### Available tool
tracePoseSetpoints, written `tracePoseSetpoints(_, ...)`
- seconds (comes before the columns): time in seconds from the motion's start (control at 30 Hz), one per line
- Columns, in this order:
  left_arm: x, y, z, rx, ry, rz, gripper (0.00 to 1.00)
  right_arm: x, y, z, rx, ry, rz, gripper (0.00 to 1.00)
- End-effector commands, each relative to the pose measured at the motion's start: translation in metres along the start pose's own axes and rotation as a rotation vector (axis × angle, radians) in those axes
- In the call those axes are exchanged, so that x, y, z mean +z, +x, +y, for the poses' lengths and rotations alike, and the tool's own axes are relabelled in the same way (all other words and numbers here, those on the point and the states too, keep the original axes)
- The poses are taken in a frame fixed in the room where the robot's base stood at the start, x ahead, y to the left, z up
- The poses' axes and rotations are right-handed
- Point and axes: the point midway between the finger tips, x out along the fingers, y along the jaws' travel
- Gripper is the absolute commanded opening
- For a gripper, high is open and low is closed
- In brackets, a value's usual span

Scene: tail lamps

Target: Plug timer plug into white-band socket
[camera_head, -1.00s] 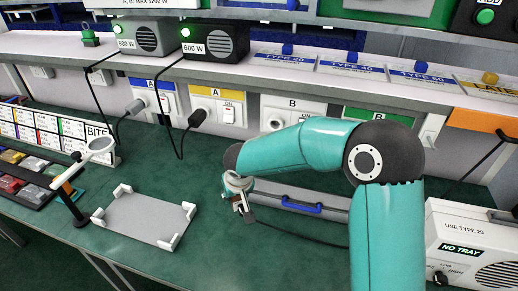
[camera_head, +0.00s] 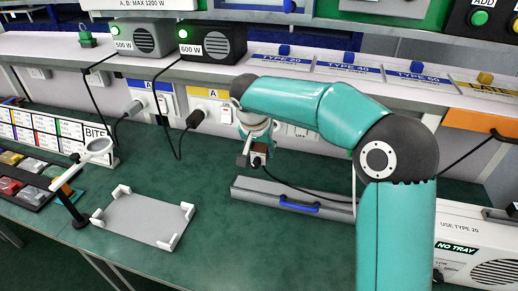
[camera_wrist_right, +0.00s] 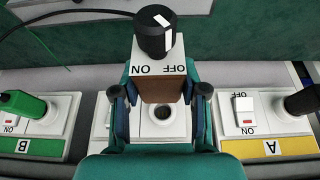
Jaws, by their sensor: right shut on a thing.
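My right gripper (camera_head: 252,148) is in front of the wall sockets, and its fingers also show in the wrist view (camera_wrist_right: 161,97). It is shut on the timer plug (camera_head: 244,160), a brown and white block (camera_wrist_right: 160,88) with ON and OFF marks and a black dial. The white-band socket (camera_head: 303,132) is mostly hidden behind my arm in the head view. In the wrist view its white plate and round hole (camera_wrist_right: 162,113) show between the fingers, just beyond the block. The plug's pins are hidden. The gap to the socket cannot be judged. My left gripper is out of view.
A yellow-band socket (camera_wrist_right: 270,147) with a black plug and a green-band socket (camera_wrist_right: 37,147) with a green plug flank it. A dark cable (camera_head: 300,189) trails from the held plug over a grey case (camera_head: 255,189) with a blue handle. A grey cradle (camera_head: 145,220) stands on the green bench.

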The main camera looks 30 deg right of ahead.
Motion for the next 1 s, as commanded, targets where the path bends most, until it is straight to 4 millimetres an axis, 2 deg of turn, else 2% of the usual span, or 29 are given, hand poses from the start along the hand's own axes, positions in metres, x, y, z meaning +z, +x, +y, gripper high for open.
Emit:
tracePoseSetpoints(0.5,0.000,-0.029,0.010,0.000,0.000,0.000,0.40,-0.043,0.015,-0.001,0.000,0.000,0.000,0.00)
tracePoseSetpoints(1.0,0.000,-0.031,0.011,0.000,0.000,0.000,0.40,-0.049,0.020,0.000,-0.001,0.000,0.001,0.00)
